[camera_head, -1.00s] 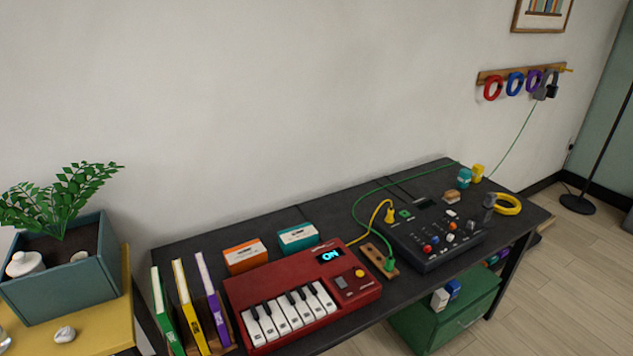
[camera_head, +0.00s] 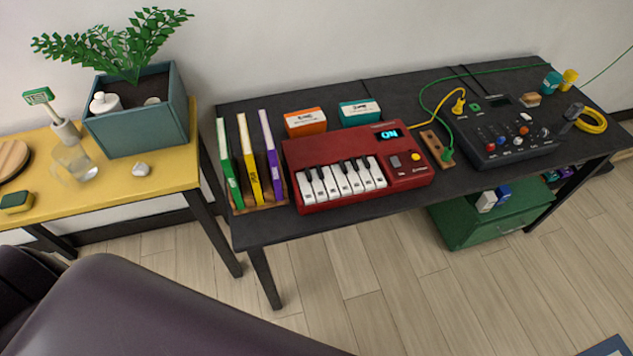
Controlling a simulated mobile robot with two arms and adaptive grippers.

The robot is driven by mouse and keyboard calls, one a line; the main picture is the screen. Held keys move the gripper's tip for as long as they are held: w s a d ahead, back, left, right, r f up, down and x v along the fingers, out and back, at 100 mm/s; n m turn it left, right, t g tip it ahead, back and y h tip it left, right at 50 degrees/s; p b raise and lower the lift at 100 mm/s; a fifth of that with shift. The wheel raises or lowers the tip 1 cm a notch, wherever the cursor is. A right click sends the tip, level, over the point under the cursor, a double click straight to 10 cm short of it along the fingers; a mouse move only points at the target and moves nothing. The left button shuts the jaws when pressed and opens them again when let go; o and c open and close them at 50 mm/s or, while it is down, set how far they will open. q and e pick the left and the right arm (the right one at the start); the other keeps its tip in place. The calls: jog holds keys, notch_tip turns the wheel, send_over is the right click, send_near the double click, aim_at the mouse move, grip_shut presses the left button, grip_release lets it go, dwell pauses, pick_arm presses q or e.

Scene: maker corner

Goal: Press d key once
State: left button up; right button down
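A red keyboard (camera_head: 407,176) with a row of white and black keys (camera_head: 343,183) sits on the dark table, left of its middle. Its small display (camera_head: 389,133) reads "ON". A grey button and a yellow knob (camera_head: 416,156) are to the right of the keys. The letters on the keys are too small to read, so I cannot tell which is the d key. Nothing touches the keys. Neither of my grippers is in view.
Upright books (camera_head: 246,162) stand just left of the keyboard. Orange (camera_head: 305,122) and teal (camera_head: 359,112) boxes sit behind it. A cable board (camera_head: 437,148) and a black mixer (camera_head: 510,140) are to its right. A dark purple padded surface (camera_head: 150,310) fills the lower left; floor lies between.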

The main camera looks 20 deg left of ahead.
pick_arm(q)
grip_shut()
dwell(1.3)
